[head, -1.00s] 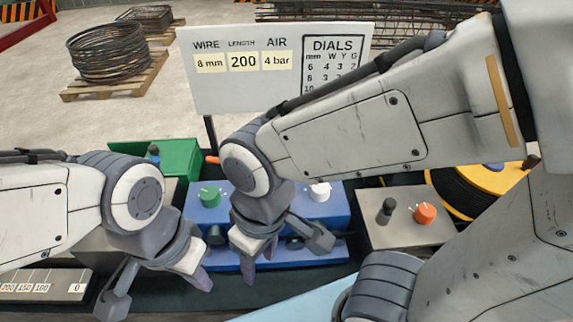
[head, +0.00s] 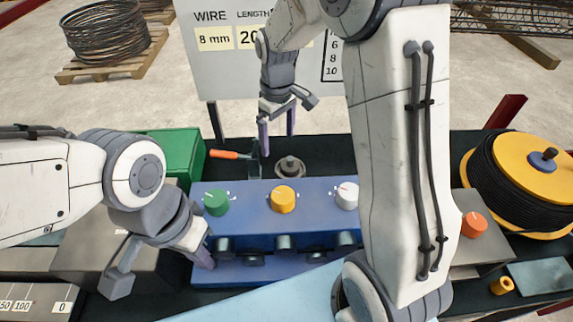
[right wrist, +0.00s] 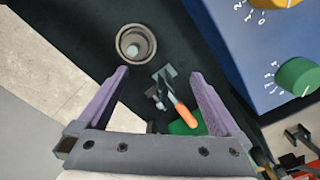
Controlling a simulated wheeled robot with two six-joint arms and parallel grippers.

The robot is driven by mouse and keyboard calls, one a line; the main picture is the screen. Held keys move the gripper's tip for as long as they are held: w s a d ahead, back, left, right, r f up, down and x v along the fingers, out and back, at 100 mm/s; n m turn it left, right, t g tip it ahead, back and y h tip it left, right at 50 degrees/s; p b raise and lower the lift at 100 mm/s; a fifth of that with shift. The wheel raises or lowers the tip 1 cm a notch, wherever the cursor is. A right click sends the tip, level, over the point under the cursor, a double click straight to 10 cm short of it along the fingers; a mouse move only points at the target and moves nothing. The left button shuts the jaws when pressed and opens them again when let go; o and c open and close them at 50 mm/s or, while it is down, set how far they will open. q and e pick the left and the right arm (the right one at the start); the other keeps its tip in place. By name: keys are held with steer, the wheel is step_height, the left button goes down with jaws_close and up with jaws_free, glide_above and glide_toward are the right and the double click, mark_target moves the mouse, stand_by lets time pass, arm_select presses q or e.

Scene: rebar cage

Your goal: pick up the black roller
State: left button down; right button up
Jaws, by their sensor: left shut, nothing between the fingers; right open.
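Several dark rollers (head: 285,243) line the front of the blue machine (head: 240,215). A dark round piece with a raised centre (head: 290,167) stands on the black bench behind that machine; I cannot tell if it is the black roller. It seems to be the round cup with a grey centre (right wrist: 135,43) in the right wrist view. My right gripper (head: 277,142) is open and empty, just behind and left of the round piece. Its fingers also show in the wrist view (right wrist: 160,75), with the cup beyond them. My left gripper (head: 206,262) is shut and empty at the machine's front left.
An orange-handled tool (head: 232,155) lies left of the round piece, beside a green box (head: 175,152). The blue machine carries green, yellow and white knobs. A yellow reel of black wire (head: 510,185) stands at right. A sign board (head: 225,75) stands behind.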

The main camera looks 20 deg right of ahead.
steer(key=w+d+f, duration=0.1)
steer(key=d, duration=0.1)
steer(key=w+d+f, duration=0.1)
steer(key=d, duration=0.1)
steer(key=shift+w+f, duration=0.3)
steer(key=shift+f, duration=0.05)
glide_above(290, 158)
steer(key=f, duration=0.4)
steer(key=shift+s+f, duration=0.2)
steer(key=shift+f, duration=0.05)
steer(key=shift+f+p, duration=0.9)
steer(key=shift+f, duration=2.15)
steer(key=shift+w, duration=0.1)
jaws_close()
